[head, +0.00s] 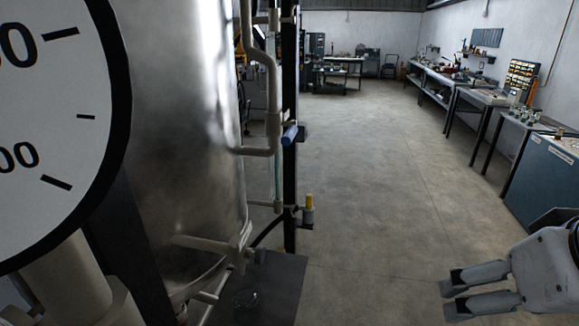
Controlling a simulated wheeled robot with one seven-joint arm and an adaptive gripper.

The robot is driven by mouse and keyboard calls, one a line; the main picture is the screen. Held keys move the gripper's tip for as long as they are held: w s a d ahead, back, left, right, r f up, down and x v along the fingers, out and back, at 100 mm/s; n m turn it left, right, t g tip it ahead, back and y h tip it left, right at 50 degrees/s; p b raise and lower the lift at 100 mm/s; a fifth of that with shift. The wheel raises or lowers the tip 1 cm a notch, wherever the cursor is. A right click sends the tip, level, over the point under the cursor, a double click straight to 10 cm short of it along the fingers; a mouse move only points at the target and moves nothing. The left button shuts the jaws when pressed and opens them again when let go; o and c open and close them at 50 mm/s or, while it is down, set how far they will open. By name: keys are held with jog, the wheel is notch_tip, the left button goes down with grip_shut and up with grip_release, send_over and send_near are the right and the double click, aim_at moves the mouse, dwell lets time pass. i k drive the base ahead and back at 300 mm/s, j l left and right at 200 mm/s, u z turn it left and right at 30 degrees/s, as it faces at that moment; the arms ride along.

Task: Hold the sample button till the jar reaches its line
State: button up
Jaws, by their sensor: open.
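My gripper (450,298) is at the lower right, pointing left over the floor. Its two fingers are apart with nothing between them. A small yellow-topped fitting (309,202), which may be the sample button, is on the dark upright post, to the left of and above my gripper. My gripper is well apart from both.
A large metal tank (185,120) with pipes and a blue-handled valve (290,134) fills the left. A big dial gauge (50,130) stands closest. The dark platform (285,280) juts out low. Workbenches (455,85) line the right wall. The middle floor is clear.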

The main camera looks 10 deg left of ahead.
aim_at(259, 255)
jog(key=u, duration=0.95)
